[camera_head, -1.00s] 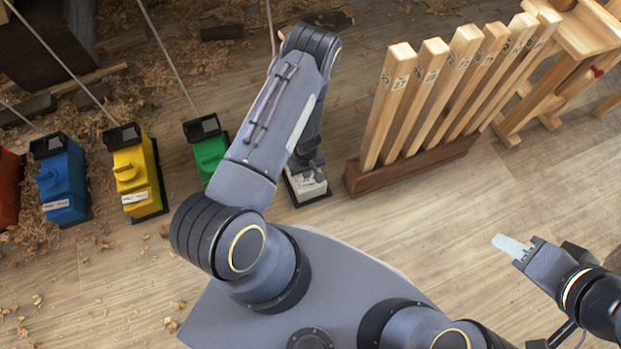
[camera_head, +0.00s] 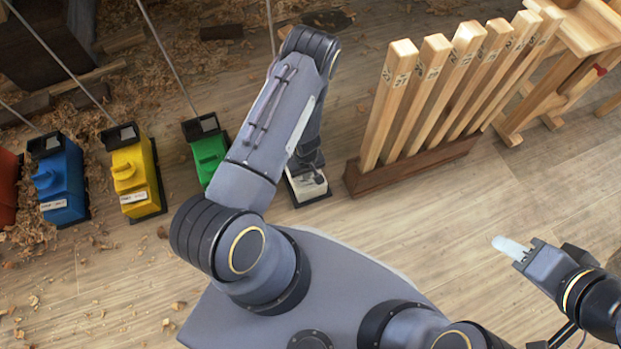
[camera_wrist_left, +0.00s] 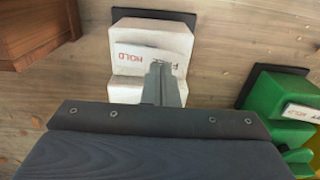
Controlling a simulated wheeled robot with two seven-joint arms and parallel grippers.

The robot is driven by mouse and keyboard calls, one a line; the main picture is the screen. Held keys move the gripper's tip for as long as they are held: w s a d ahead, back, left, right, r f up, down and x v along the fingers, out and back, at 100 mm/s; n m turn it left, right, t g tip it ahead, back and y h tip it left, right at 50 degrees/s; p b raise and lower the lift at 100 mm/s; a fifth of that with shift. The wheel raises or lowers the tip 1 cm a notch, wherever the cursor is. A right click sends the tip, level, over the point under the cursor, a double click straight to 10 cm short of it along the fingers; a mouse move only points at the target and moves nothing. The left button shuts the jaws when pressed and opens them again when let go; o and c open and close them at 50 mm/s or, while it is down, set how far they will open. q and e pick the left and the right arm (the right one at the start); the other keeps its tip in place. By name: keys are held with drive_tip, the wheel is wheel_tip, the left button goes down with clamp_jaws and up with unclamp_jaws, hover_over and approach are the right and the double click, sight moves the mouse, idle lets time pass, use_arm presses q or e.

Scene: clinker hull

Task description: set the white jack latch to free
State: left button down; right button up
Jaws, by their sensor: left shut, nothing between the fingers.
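The white jack (camera_head: 309,187) stands on the floor, mostly hidden behind my left arm in the head view. In the left wrist view the white jack (camera_wrist_left: 175,38) fills the upper middle, with a label reading "HOLD" and a second word partly covered. My left gripper (camera_wrist_left: 162,72) is shut and empty, its fingertips over the label face of the jack; I cannot tell if they touch it. The latch itself is not clearly made out behind the fingers. My right gripper (camera_head: 510,247) hangs over bare floor at the right, well apart from the jack; its jaw state is unclear.
A green jack (camera_head: 208,156) stands left of the white one, then yellow (camera_head: 134,177), blue (camera_head: 62,185) and red (camera_head: 8,187) ones. A wooden rack (camera_head: 412,169) with upright slats stands close on the right. Floor at the lower right is clear.

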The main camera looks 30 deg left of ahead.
use_arm(q)
drive_tip(key=shift+f+b, duration=0.85)
drive_tip(key=shift+f, duration=0.15)
idle(0.4)
drive_tip(key=shift+r+p, duration=2.65)
drive_tip(key=shift+r, duration=0.9)
